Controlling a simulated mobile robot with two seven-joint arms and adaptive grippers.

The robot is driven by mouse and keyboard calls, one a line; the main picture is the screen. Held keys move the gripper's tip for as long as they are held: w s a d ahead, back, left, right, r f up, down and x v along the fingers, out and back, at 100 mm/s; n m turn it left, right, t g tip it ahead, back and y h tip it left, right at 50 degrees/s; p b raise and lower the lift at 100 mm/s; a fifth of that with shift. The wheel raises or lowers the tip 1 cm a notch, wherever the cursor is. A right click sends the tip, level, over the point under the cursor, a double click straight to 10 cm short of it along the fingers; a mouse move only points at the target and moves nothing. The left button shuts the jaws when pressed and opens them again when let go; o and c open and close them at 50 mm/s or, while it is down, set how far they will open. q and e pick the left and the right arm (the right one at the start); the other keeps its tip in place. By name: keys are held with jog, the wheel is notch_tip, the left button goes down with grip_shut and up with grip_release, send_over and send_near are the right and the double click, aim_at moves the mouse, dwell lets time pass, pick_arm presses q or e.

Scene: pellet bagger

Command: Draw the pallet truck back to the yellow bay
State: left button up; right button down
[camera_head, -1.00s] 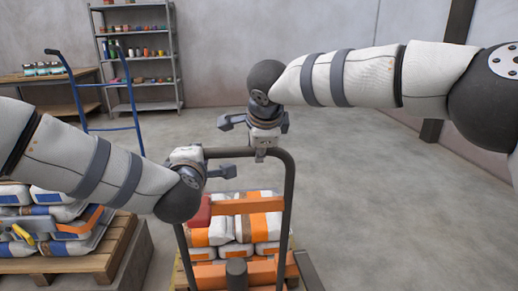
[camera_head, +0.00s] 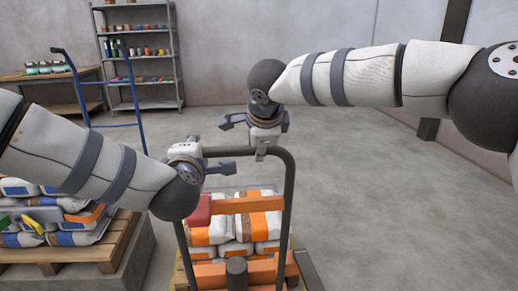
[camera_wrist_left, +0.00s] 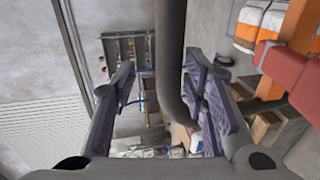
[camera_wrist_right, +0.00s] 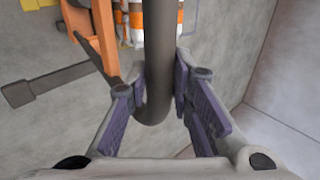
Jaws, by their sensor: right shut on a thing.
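The pallet truck stands in front of me, with a dark looped handle (camera_head: 287,205) and an orange frame (camera_head: 247,204). White and orange sacks (camera_head: 254,228) ride on it. My right gripper (camera_head: 258,150) is shut on the top right of the handle; the right wrist view shows the bar (camera_wrist_right: 158,60) between its fingers. My left gripper (camera_head: 215,172) is at the handle's upper left. In the left wrist view the handle bar (camera_wrist_left: 170,55) passes between its spread fingers, with a gap at one side. A yellow patch (camera_wrist_right: 40,4) shows at the right wrist view's edge; I cannot tell whether it is the bay.
A pallet (camera_head: 95,252) of sacks stands close on the left, on a grey base. A blue hand truck (camera_head: 135,105) stands behind it. A shelf rack (camera_head: 140,82) and a workbench (camera_head: 50,80) are at the back. The floor (camera_head: 400,220) on the right is clear.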

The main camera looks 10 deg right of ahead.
jog(key=shift+s+f, duration=0.1)
jog(key=shift+s, duration=0.1)
jog(key=c, duration=1.4)
grip_release()
jog(key=shift+c, duration=0.2)
pick_arm(q)
jog(key=s+r, duration=0.5)
jog(key=r, duration=0.1)
jog(key=shift+s, duration=0.1)
jog(key=s+r+t+p, duration=0.1)
jog(key=s+r+p, duration=0.1)
jog(key=r, duration=0.6)
jog(key=s+r+t+p, duration=0.1)
jog(key=s+r+p, duration=0.1)
jog(key=r, duration=0.7)
jog(key=shift+s+r+t+p, duration=0.2)
jog(key=shift+t+p, duration=0.1)
jog(key=shift+p, duration=0.3)
pick_arm(e)
jog(key=v, duration=0.9)
jog(key=shift+s, duration=0.15)
